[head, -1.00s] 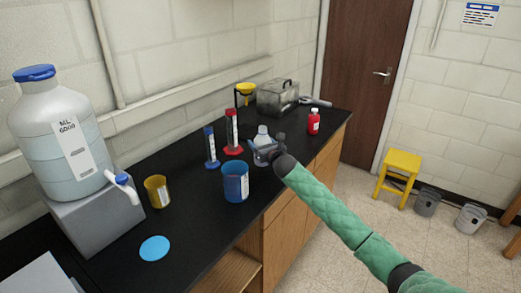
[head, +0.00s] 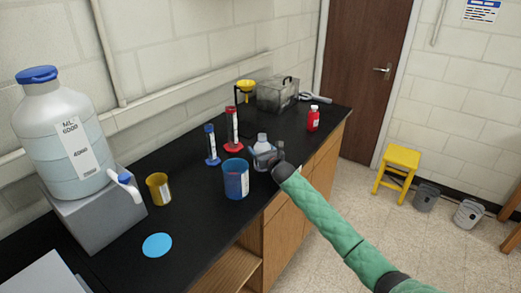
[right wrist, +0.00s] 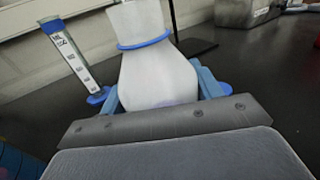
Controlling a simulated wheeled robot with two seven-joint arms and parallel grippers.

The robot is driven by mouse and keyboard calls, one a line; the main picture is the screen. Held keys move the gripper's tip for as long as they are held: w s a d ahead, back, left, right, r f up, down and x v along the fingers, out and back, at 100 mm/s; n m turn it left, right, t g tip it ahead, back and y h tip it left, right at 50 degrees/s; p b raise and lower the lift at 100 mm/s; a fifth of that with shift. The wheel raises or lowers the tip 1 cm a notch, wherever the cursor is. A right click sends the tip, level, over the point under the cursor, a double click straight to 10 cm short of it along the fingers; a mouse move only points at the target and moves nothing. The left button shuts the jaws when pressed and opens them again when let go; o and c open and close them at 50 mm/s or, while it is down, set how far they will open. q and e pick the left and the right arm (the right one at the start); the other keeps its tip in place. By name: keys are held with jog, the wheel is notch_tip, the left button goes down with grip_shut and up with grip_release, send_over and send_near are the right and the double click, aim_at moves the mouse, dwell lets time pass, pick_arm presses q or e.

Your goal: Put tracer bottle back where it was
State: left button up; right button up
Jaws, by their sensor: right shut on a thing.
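My right gripper (head: 263,161) is shut around a whitish bottle (head: 262,146) near the front edge of the black bench. In the right wrist view the bottle (right wrist: 158,75) stands between the blue fingers, with a blue ring around its neck. Its base is hidden, so I cannot tell whether it touches the bench. A red bottle with a white cap (head: 313,119) stands farther back to the right. No readable label shows which one is the tracer bottle. My left gripper is out of view.
A blue beaker (head: 236,180) stands close left of the held bottle. Behind are a blue-based cylinder (head: 211,146) and a red-based cylinder (head: 232,128). A blue disc (head: 157,245), amber beaker (head: 159,189) and large jug (head: 62,150) are left. Bench before the red bottle is clear.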

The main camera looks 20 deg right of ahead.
jog(key=o, duration=1.2)
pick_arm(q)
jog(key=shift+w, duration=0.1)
pick_arm(e)
jog(key=shift+r, duration=0.15)
jog(key=shift+s+d+f+b, duration=0.1)
jog(key=shift+s+f+b, duration=0.1)
jog(key=shift+s, duration=0.2)
jog(key=shift+s+d+f+b, duration=0.1)
jog(key=shift+s+b, duration=0.05)
jog(key=shift+s, duration=0.25)
jog(key=s+b, duration=0.1)
jog(key=s, duration=0.1)
jog(key=s+d+b, duration=0.1)
jog(key=s, duration=0.1)
jog(key=shift+s, duration=0.35)
jog(key=s, duration=0.1)
jog(key=s+b, duration=0.1)
jog(key=s, duration=0.2)
jog(key=shift+s+d+r, duration=0.15)
jog(key=shift+s+d, duration=0.15)
jog(key=shift+d, duration=0.1)
pick_arm(q)
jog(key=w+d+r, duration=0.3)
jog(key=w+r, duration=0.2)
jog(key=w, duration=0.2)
jog(key=shift+b, duration=0.3)
pick_arm(e)
jog(key=shift+s+r, duration=0.1)
jog(key=shift+s, duration=0.4)
